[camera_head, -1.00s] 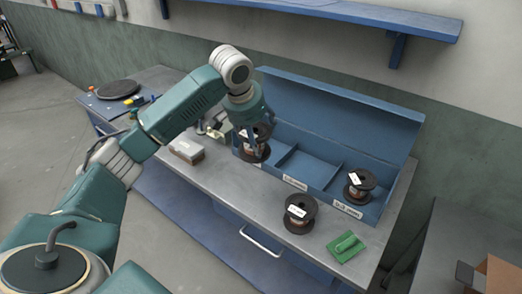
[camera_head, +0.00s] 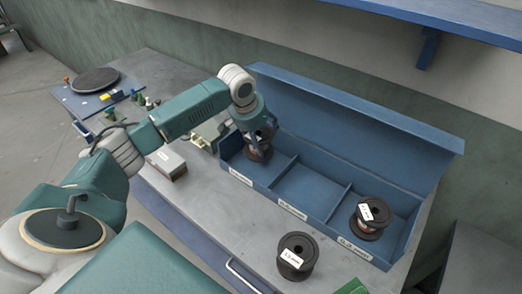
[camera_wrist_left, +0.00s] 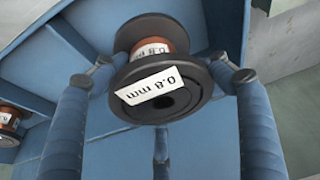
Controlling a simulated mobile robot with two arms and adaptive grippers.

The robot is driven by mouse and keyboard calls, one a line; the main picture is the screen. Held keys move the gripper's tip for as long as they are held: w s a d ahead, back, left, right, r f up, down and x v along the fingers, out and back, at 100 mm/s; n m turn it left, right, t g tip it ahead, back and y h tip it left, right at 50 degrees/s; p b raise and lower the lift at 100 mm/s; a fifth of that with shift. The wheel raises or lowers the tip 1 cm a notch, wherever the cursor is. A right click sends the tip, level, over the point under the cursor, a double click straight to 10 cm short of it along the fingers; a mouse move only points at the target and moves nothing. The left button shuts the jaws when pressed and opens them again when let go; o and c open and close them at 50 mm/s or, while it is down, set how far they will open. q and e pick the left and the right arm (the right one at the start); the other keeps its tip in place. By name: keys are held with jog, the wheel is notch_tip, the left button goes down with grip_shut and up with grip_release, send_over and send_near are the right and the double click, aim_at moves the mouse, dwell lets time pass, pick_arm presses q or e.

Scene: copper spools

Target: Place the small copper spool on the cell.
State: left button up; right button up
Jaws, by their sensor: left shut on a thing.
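My left gripper (camera_head: 257,136) is shut on a small copper spool (camera_head: 258,153) with dark flanges, at the left compartment of the blue box (camera_head: 262,190). In the left wrist view the fingers of the gripper (camera_wrist_left: 165,75) surround the spool (camera_wrist_left: 165,95), whose tilted white label reads 0.8 mm. Whether the spool touches the compartment floor is hard to tell. A second spool (camera_head: 368,222) sits in the right compartment. A third spool (camera_head: 297,258) stands upright on the grey bench (camera_head: 205,205), in front of the box. My right gripper is not in view.
The box's tall back panel (camera_head: 350,125) rises behind the compartments, and its middle compartment (camera_head: 312,190) is empty. A small grey block (camera_head: 167,164) lies left of the box. A green item (camera_head: 352,287) lies at the bottom edge. A blue shelf (camera_head: 440,25) hangs above.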

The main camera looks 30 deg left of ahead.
pick_arm(q)
jog(key=shift+f, duration=0.75)
notch_tip(320, 180, down, 3)
jog(key=shift+w+f+p, duration=0.1)
jog(key=shift+w+p, duration=0.05)
jog(key=shift+p, duration=0.35)
jog(key=shift+f, duration=0.5)
jog(key=o, duration=1.5)
jog(key=shift+f, duration=0.2)
jog(key=shift+c, duration=0.2)
jog(key=o, duration=0.6)
jog(key=shift+r, duration=0.1)
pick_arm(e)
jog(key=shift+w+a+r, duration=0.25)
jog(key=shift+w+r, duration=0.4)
